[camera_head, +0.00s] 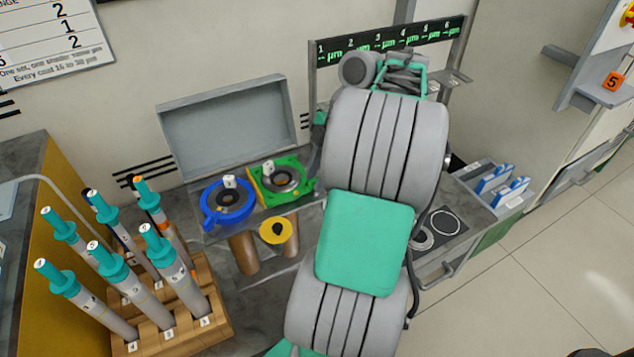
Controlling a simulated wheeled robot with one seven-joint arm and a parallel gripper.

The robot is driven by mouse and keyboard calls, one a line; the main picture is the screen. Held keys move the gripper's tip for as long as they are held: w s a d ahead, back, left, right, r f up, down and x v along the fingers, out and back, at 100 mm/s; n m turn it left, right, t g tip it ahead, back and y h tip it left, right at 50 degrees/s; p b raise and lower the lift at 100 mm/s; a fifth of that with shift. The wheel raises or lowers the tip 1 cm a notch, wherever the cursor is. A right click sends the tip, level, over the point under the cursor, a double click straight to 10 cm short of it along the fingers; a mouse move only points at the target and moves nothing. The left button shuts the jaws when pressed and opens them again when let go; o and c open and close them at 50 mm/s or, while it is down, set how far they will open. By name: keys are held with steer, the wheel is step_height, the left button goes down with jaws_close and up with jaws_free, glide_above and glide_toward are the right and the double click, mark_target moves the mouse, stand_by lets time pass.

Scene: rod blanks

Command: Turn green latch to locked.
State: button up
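The green latch (294,181) is a green fitting with a dark round centre and a small white tag. It sits on the grey bench in front of the open box lid, just right of a similar blue ring-shaped fitting (228,202). Its lock position cannot be read at this size. My arm stands upright right of the green latch, its links close to the latch's right side in the picture. The end of the arm, with my gripper (402,76), is at the top near the numbered panel, apart from the latch. Its fingers cannot be made out.
A wooden rack (167,338) holds several grey rods with teal caps at left. A yellow-topped disc (276,231) and brown cylinders stand before the latches. A grey open lid (228,122) rises behind. A numbered panel (391,39) is at the back; blue-white boxes (493,179) are at right.

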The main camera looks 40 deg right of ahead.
steer(key=shift+c, duration=0.5)
jaws_close()
